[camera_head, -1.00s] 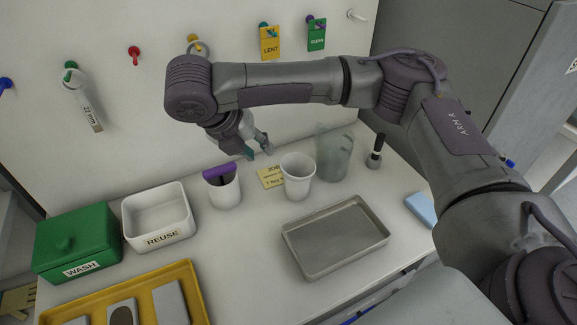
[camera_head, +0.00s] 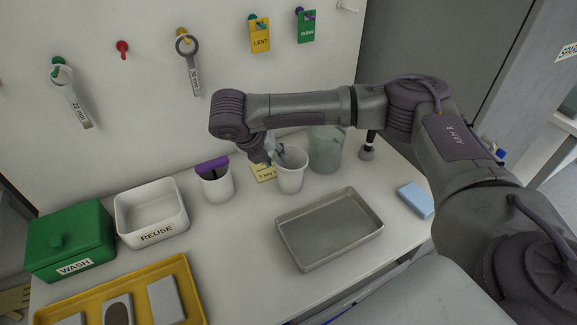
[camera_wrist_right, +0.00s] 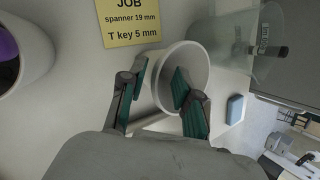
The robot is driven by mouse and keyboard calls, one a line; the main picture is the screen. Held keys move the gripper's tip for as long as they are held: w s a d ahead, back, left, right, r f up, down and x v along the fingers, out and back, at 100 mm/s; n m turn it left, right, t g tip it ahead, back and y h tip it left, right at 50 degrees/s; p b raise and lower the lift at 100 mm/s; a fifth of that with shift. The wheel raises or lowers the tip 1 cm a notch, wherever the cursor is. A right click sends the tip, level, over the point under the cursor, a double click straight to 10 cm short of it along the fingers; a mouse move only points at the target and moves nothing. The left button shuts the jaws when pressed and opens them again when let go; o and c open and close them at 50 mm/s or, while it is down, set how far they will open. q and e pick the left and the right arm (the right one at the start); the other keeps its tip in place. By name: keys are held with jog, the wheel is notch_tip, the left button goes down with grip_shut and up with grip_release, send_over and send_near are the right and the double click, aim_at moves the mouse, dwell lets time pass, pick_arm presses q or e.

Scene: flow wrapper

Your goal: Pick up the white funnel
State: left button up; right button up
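The white funnel (camera_head: 291,172) looks like a tapered white cup with a wide open rim. It stands upright on the worktop, just left of a clear jug. My right gripper (camera_head: 276,155) is at its left rim, pointing down. In the wrist view the gripper (camera_wrist_right: 160,76) is open, with one finger left of the funnel (camera_wrist_right: 163,92) and the other overlapping its mouth. I cannot tell whether either finger touches the wall. Nothing is held. My left gripper is in neither view.
The clear jug (camera_head: 326,150) and a dark-handled tool (camera_head: 367,150) stand right of the funnel. A white cup (camera_head: 217,186) with a purple piece stands left. A metal tray (camera_head: 286,249) lies in front. A yellow job card (camera_head: 262,173) is behind.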

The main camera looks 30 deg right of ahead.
grip_shut()
dwell(0.3)
notch_tip(320, 180, up, 10)
dwell(0.5)
